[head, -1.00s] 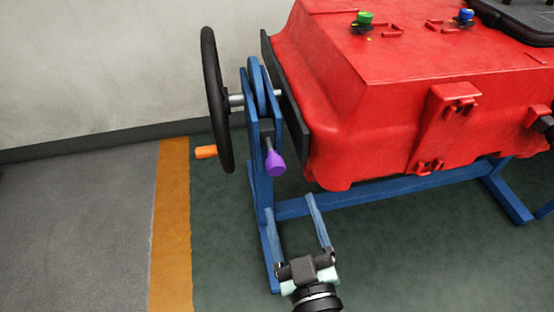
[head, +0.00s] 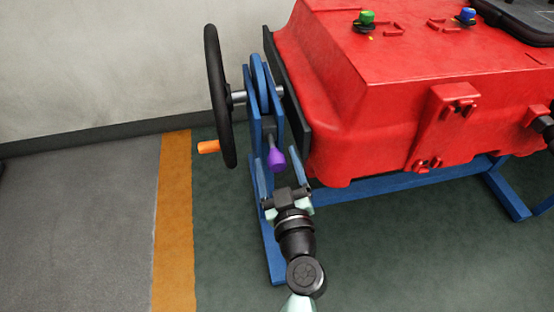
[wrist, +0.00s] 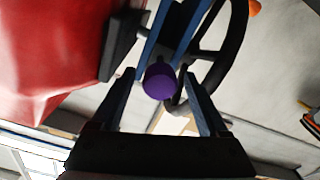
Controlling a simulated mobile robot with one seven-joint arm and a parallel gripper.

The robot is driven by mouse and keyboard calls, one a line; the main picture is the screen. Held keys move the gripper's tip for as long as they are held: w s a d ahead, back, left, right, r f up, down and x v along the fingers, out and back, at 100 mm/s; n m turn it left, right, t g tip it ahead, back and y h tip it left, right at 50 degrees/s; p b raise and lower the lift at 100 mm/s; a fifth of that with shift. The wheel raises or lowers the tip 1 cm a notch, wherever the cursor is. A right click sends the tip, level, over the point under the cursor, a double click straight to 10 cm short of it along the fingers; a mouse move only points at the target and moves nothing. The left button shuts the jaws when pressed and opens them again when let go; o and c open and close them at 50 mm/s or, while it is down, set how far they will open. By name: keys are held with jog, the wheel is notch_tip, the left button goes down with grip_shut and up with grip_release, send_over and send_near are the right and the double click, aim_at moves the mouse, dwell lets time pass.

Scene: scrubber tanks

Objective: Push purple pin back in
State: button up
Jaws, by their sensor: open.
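The purple pin (head: 276,160) sticks out of the blue stand (head: 268,225) beside the black handwheel, its knob toward me. In the wrist view the knob (wrist: 160,81) shows end-on, near the middle and between my fingers. My gripper (head: 277,168) is open, its two blue fingers pointing up toward the pin, one on either side of it in the picture. In the wrist view the fingers (wrist: 163,90) are spread with a gap on both sides of the knob. Whether the tips are level with the knob in depth I cannot tell.
The black handwheel (head: 218,95) with an orange handle (head: 208,147) stands left of the pin. The red tank (head: 400,95) is close on the right, with a dark plate (head: 288,95) on its end. Open floor (head: 420,250) lies in front.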

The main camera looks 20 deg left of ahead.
jog(key=shift+w+a, duration=0.1)
jog(key=shift+c, duration=0.3)
grip_shut()
dwell(1.1)
